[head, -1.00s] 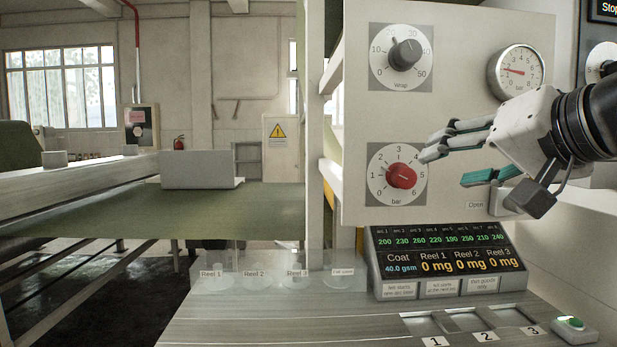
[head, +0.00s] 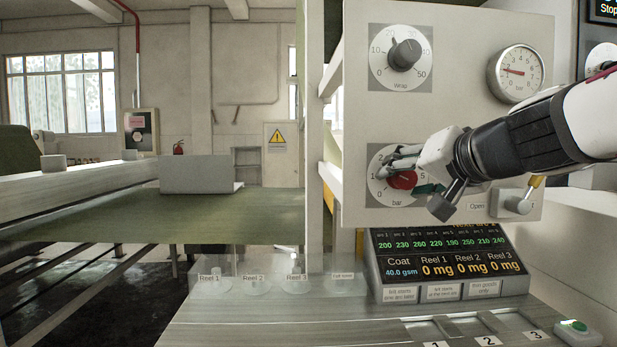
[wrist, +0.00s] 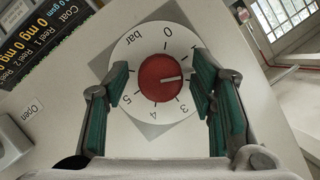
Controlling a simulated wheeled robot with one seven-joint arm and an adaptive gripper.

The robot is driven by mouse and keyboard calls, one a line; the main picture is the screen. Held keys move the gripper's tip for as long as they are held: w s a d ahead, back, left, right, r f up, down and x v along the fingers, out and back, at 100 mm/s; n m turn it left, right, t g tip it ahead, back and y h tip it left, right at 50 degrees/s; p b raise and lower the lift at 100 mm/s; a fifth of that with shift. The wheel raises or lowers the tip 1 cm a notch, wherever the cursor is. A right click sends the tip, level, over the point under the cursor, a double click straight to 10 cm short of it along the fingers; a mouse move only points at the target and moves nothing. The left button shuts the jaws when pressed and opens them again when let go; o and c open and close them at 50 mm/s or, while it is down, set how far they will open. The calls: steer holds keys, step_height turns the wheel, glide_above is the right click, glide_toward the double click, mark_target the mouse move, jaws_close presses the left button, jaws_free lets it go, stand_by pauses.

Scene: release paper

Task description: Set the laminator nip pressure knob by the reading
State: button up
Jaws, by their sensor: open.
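The red bar knob (wrist: 160,78) sits on a round white dial on the machine panel; it shows partly in the head view (head: 403,180). Its white pointer points right in the wrist view, roughly at the 2 region, where my finger hides the numeral. My gripper (wrist: 162,76) is open, its green-padded fingers on either side of the knob with gaps visible. In the head view my gripper (head: 415,170) covers part of the dial. A round bar gauge (head: 519,73) with a red needle pointing left sits at the panel's upper right.
A grey wrap knob (head: 404,55) is above the bar dial. A lever marked Open (head: 515,203) sits just right of and below my gripper. A display (head: 448,262) with Coat and Reel readings stands below the panel. Numbered slots (head: 462,330) lie on the bench.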

steer(key=c, duration=1.1)
steer(key=shift+c, duration=0.2)
steer(key=shift+f+b, duration=0.15)
steer(key=shift+b, duration=0.4)
steer(key=m+y+b, duration=0.1)
steer(key=b, duration=0.2)
steer(key=shift+f+m, duration=0.1)
steer(key=shift+m, duration=0.3)
steer(key=m+t+y+b, duration=0.1)
steer(key=m+b, duration=0.1)
steer(key=b, duration=0.3)
steer(key=shift+f+m, duration=0.15)
steer(key=shift+m, duration=0.25)
steer(key=m+t+y+b, duration=0.1)
steer(key=m+b, duration=0.2)
steer(key=b, duration=0.2)
steer(key=shift+m+y+b, duration=0.3)
steer(key=shift+b, duration=0.1)
steer(key=m+t+b, duration=0.1)
steer(key=m+b, duration=0.1)
steer(key=b, duration=0.1)
steer(key=shift+r+m, duration=0.2)
steer(key=shift+m, duration=0.2)
